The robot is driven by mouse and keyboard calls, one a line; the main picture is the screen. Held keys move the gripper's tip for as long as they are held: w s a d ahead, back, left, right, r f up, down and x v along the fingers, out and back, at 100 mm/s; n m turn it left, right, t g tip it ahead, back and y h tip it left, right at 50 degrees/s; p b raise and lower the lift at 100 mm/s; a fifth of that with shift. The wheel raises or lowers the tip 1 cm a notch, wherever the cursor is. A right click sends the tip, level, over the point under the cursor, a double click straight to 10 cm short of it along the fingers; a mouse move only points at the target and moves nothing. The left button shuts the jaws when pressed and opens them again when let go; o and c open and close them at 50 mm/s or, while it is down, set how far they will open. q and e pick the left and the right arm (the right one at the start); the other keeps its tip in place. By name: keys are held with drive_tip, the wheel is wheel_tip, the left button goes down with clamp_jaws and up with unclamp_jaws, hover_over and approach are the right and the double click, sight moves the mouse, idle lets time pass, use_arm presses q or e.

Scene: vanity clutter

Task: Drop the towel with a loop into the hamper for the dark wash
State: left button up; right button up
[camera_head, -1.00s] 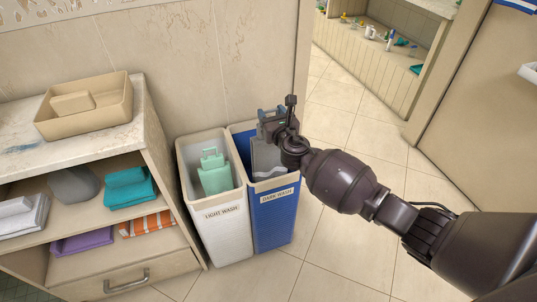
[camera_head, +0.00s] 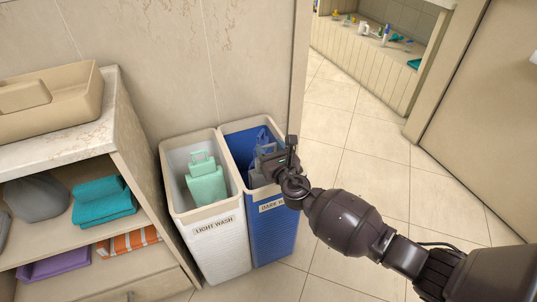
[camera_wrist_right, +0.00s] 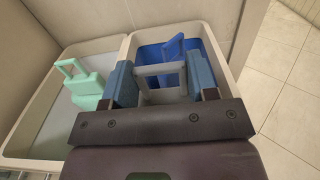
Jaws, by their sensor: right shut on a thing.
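The dark wash hamper (camera_head: 273,238) is a blue bin with a pale rim. My right gripper (camera_head: 277,160) is at its mouth, shut on the grey towel with a loop (camera_head: 257,179). In the right wrist view the towel's grey loop (camera_wrist_right: 161,70) shows between the blue fingers of the gripper (camera_wrist_right: 161,84). The towel's body hangs inside the hamper's opening, mostly hidden by the gripper. A blue looped item (camera_wrist_right: 180,48) is inside the same hamper. My left gripper is not in view.
The white light wash hamper (camera_head: 220,250) stands directly left, holding a mint towel with a loop (camera_head: 206,183). A shelf unit (camera_head: 128,160) with a teal towel (camera_head: 103,202) is further left. A wall is behind the hampers; open tiled floor (camera_head: 365,150) lies right.

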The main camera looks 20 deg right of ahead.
wheel_tip(320, 180, down, 2)
drive_tip(key=shift+s+f, duration=0.1)
drive_tip(key=shift+f, duration=0.05)
drive_tip(key=shift+r, duration=0.4)
drive_tip(key=shift+f+b, duration=0.4)
drive_tip(key=shift+f, duration=0.1)
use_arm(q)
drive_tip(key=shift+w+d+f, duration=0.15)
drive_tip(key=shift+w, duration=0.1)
use_arm(e)
drive_tip(key=shift+f, duration=0.2)
drive_tip(key=o, duration=1)
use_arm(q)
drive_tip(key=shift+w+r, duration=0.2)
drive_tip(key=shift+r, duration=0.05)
use_arm(e)
drive_tip(key=shift+o, duration=1.1)
